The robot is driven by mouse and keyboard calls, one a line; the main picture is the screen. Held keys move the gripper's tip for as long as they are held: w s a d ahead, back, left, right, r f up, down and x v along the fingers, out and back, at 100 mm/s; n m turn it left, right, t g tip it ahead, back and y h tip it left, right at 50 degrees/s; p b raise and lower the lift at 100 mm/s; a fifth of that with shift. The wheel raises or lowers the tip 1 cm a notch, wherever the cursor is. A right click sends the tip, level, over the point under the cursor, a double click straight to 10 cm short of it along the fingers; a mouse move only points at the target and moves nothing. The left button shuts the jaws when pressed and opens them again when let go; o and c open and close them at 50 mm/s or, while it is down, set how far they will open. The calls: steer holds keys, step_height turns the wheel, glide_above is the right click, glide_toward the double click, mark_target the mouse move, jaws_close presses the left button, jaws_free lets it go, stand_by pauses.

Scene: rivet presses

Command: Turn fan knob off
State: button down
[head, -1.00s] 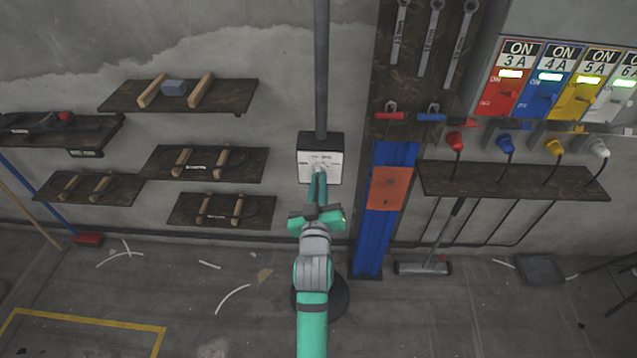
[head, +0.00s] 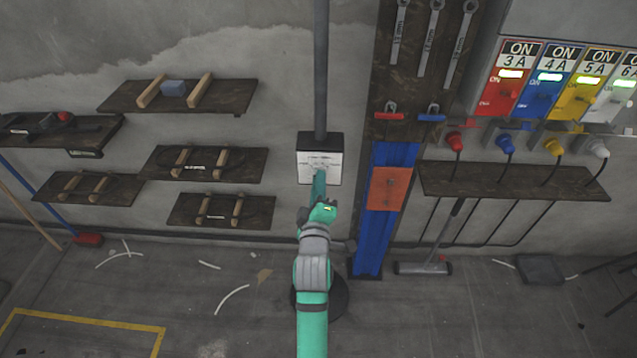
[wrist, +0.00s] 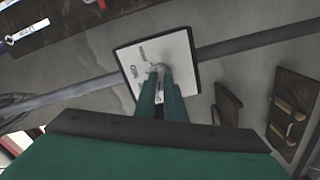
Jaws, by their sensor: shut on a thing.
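The fan control box (head: 319,160) is a white-faced box with a dark top on the grey wall, below a vertical conduit. Its white face also shows, tilted, in the wrist view (wrist: 185,62). The small pale fan knob (wrist: 160,68) is at the middle of that face, mostly hidden by the fingertips. My gripper (head: 320,176) reaches up to the box's lower face. In the wrist view its two green fingers (wrist: 160,80) are close together, shut on the knob. The markings on the face are too small to read.
Switches with lit ON signs (head: 515,74) are on the right, with coloured plugs below over a dark shelf (head: 510,180). A blue vertical rail with an orange plate (head: 390,188) stands just right of the box. Wooden shelves (head: 205,163) are on the left.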

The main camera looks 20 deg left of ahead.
steer(key=shift+d+n, duration=0.2)
steer(key=shift+n, duration=0.1)
steer(key=shift+s+a, duration=0.1)
steer(key=shift+a, duration=0.05)
steer(key=c, duration=1.8)
jaws_free()
steer(key=shift+c, duration=0.2)
steer(key=shift+s, duration=0.1)
steer(key=v, duration=1)
steer(key=shift+s, duration=0.3)
steer(key=shift+s, duration=0.1)
